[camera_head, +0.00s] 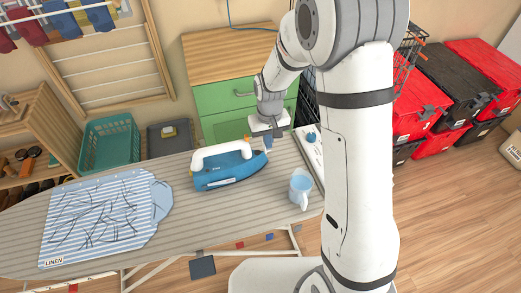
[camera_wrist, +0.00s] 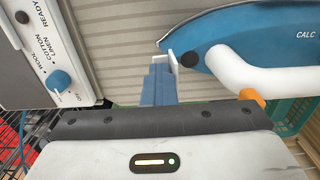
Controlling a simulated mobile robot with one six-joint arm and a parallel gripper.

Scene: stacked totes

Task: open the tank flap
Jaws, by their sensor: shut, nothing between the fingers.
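The blue iron (camera_head: 230,172) with a white handle lies on the ironing board, its nose pointing right. It also shows in the wrist view (camera_wrist: 235,40), upper right. At its nose, a small pale flap-like piece (camera_wrist: 173,62) stands beside a black round knob (camera_wrist: 190,59). I take this piece to be the tank flap but cannot be sure. My gripper (camera_head: 268,143) is over the iron's nose end. In the wrist view my gripper (camera_wrist: 160,66) has its blue fingers shut and empty, with the tips right against or just beside the pale piece; contact is unclear.
A white control panel with a blue dial (camera_wrist: 61,80) stands close to the left of my fingers. A light-blue cup (camera_head: 300,187) is on the board's right end. A striped cloth (camera_head: 95,222) lies at left. A green cabinet (camera_head: 222,97) stands behind.

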